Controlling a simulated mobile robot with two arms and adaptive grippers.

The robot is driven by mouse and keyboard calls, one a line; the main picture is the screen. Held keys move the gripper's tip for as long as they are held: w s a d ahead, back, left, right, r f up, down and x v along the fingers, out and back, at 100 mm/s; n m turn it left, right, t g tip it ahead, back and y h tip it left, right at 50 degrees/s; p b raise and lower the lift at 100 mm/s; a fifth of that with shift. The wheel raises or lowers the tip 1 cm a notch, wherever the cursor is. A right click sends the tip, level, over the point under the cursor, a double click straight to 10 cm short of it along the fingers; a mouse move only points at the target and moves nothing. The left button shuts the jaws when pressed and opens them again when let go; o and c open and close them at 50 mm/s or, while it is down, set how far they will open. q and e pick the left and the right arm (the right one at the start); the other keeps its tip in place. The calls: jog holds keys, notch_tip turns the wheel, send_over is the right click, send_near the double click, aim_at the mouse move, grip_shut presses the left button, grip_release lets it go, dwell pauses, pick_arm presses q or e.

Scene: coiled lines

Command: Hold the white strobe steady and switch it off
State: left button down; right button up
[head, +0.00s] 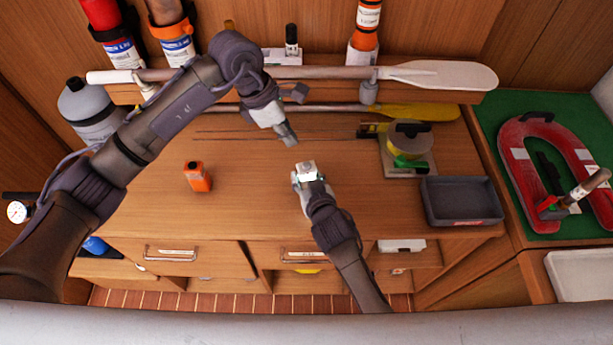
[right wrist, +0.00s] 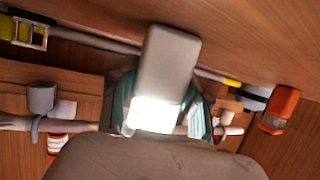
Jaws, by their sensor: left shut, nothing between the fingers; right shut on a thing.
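The white strobe (head: 307,170) is held in my right gripper (head: 308,181) above the middle of the wooden worktop. In the right wrist view the strobe (right wrist: 170,58) stands between the fingers, and its end nearest the camera glows bright white. My left gripper (head: 291,140) is shut and empty, above and a little to the left of the strobe, apart from it. I cannot make out a switch on the strobe.
An orange device (head: 197,178) stands on the worktop (head: 245,215) at left. A grey tray (head: 462,203) and a yellow line reel (head: 408,145) are at right. A white paddle (head: 440,75) and a yellow paddle (head: 415,111) lie along the back.

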pick_arm(q)
jog(key=s+d+r+n+g+h, duration=0.1)
jog(key=s+d+r+n+h, duration=0.1)
jog(key=d+r+h, duration=0.35)
jog(key=s+d+r+n+h, duration=0.2)
jog(key=d+r+n+h, duration=0.1)
jog(key=d+r+h, duration=0.3)
jog(key=w+a+r+n+t+h, duration=0.1)
jog(key=w+r+n+t+h, duration=0.25)
jog(key=r+n+t, duration=0.45)
jog(key=w+a+r+n+t+h, duration=0.1)
jog(key=w+r+n+t+h, duration=0.2)
jog(key=r+n, duration=0.55)
jog(key=w+a+f+n+t+y, duration=0.3)
jog(key=w+a+n+t+y, duration=0.25)
jog(key=n, duration=0.75)
jog(key=n+g+y, duration=1)
jog(key=n, duration=0.7)
send_over(304, 166)
notch_tip(304, 166, down, 24)
jog(key=shift+f, duration=4.1)
